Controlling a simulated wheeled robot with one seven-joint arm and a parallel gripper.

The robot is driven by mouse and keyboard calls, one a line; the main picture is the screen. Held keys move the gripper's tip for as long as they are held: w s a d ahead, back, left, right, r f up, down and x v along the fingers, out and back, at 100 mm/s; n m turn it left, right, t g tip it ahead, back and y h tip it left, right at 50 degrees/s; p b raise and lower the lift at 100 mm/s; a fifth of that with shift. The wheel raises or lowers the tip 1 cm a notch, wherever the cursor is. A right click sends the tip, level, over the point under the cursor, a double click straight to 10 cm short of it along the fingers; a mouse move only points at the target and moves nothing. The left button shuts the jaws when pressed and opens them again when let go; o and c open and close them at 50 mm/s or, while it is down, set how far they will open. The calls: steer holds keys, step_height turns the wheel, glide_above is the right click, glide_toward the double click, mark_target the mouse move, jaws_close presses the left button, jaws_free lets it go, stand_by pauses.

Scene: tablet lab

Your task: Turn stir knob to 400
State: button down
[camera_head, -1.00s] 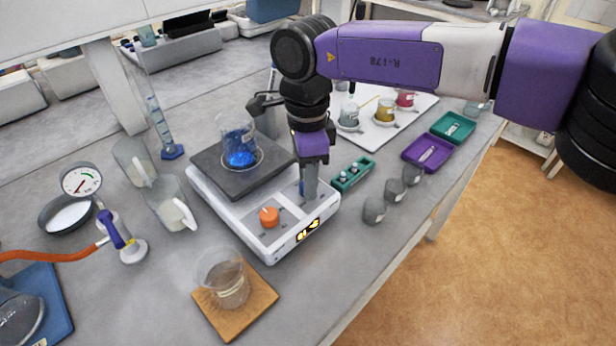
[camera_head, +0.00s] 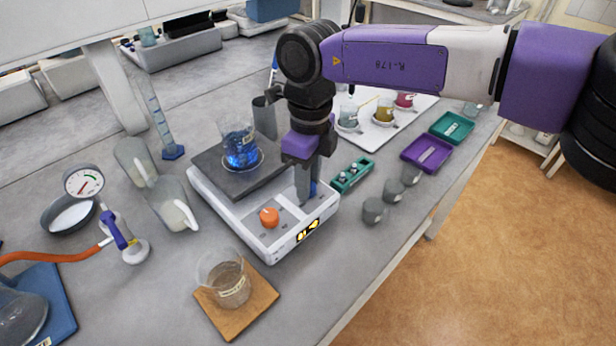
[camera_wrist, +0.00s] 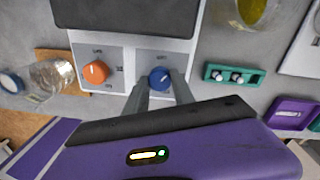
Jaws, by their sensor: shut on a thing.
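The white hotplate stirrer (camera_head: 272,248) stands on the bench, with an orange knob (camera_head: 269,217) and a blue knob (camera_head: 314,187) on its front panel. In the wrist view the blue knob (camera_wrist: 159,79) sits between the tips of my gripper (camera_wrist: 160,84), and the orange knob (camera_wrist: 95,72) is to its left. My gripper (camera_head: 308,194) reaches down to the panel and is shut on the blue knob. In the head view the fingers hide part of that knob. A beaker of blue liquid (camera_head: 241,150) stands on the dark top plate. The lit display (camera_head: 308,230) is too small to read.
A beaker on a wooden board (camera_head: 236,321) is in front. Glass jugs (camera_head: 177,208) stand left. Purple (camera_head: 427,153) and green (camera_head: 452,127) trays lie at right.

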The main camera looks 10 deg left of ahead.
steer(key=m, duration=0.6)
steer(key=shift+m, duration=0.3)
steer(key=m, duration=0.5)
steer(key=m+b, duration=0.1)
steer(key=m, duration=0.5)
steer(key=shift+m+t+b, duration=0.3)
steer(key=shift+b, duration=0.1)
steer(key=m+b, duration=0.2)
steer(key=m, duration=0.3)
steer(key=shift+m, duration=0.7)
steer(key=shift+r, duration=0.1)
steer(key=c, duration=1.1)
jaws_free()
steer(key=shift+s, duration=0.1)
steer(key=shift+o, duration=0.2)
